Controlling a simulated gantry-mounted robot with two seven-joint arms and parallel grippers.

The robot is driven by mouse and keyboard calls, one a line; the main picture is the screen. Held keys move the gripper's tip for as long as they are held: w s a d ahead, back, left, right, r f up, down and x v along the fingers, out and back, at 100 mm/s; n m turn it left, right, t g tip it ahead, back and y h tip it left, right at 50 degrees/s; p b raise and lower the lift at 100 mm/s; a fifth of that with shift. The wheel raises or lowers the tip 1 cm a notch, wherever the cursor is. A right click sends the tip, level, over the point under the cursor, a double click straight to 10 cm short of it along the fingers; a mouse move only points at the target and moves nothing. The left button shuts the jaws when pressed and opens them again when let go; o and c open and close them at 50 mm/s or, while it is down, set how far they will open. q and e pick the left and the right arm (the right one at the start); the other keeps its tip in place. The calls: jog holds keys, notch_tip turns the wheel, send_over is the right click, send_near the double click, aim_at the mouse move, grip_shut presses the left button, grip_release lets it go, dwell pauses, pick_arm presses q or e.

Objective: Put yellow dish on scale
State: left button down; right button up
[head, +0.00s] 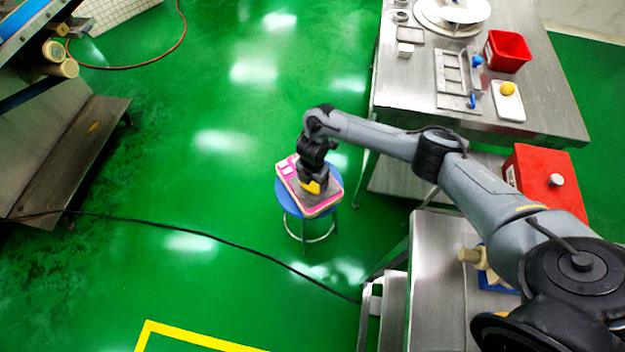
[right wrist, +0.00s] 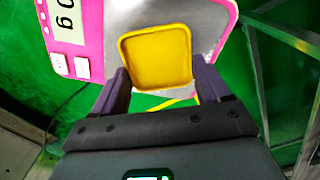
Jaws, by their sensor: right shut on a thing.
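The yellow dish (head: 312,187) is a small square dish held by my right gripper (head: 314,178) over the scale. In the right wrist view the dish (right wrist: 158,57) sits between the two dark fingers of the right gripper (right wrist: 160,78), which is shut on it. The scale (head: 327,208) has a pink body and a grey plate, and stands on a blue stool. The scale (right wrist: 92,18) lies behind the dish in the right wrist view, its display showing 0 g. I cannot tell whether the dish touches the plate. My left gripper is not in view.
The blue stool (head: 283,198) stands on open green floor. A steel table (head: 550,110) at the upper right holds a red bin (head: 507,51) and a white board (head: 509,105) with a yellow item. A black cable (head: 200,231) crosses the floor.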

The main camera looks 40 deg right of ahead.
jog(key=shift+f, duration=0.35)
jog(key=shift+f, duration=0.1)
dwell(0.5)
jog(key=o, duration=1)
jog(key=shift+r+p, duration=2)
jog(key=shift+r, duration=0.1)
jog(key=shift+r+p, duration=1.9)
jog(key=shift+p, duration=0.1)
jog(key=shift+s, duration=0.15)
